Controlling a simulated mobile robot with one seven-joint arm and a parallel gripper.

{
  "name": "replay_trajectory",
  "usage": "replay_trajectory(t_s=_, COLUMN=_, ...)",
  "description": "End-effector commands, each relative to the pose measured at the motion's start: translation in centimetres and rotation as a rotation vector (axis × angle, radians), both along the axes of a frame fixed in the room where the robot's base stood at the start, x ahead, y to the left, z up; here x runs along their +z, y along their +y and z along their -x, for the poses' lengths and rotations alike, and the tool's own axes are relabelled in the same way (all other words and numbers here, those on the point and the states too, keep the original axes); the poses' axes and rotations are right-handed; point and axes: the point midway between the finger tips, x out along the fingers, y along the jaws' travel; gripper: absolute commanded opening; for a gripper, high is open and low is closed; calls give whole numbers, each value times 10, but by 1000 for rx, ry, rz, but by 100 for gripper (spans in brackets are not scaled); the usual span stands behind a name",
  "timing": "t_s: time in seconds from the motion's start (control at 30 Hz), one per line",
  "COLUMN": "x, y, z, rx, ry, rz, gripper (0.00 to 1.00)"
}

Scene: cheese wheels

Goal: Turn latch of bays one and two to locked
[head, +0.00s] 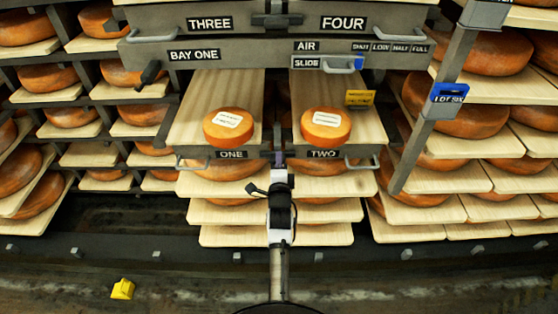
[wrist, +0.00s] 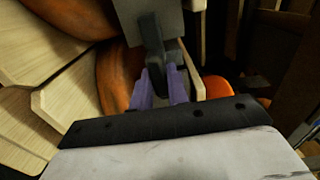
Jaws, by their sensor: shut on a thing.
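Bay one (head: 232,155) and bay two (head: 322,155) sit side by side, marked by black label plates on the front rail. Between them, a small dark latch (head: 279,156) shows just above the end of my arm, partly hidden. In the wrist view the latch (wrist: 154,40) is a dark upright lever on a grey plate. My gripper (wrist: 162,84) has its purple fingers on either side of the lever's lower end and is shut on it. The lever's exact setting, locked or not, cannot be read.
A cheese wheel (head: 229,127) lies on the left board and another wheel (head: 325,126) on the right board, both labelled. Pull handles (head: 362,164) stick out from the front. A slanting grey post (head: 430,110) stands at right. A yellow object (head: 122,289) lies on the floor at left.

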Motion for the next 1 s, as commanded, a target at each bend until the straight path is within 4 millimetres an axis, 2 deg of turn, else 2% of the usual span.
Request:
replay_trajectory(t_s=0.57, x=3, y=0, z=-1, rx=0, ry=-7, rz=-34, gripper=0)
replay_trajectory(t_s=0.6, x=3, y=0, z=-1, rx=0, ry=-7, rz=-34, gripper=19)
replay_trajectory(t_s=0.73, x=2, y=0, z=-1, rx=0, ry=-4, rz=-33, gripper=36)
replay_trajectory(t_s=1.0, x=1, y=0, z=-1, rx=0, ry=-2, rz=-32, gripper=38)
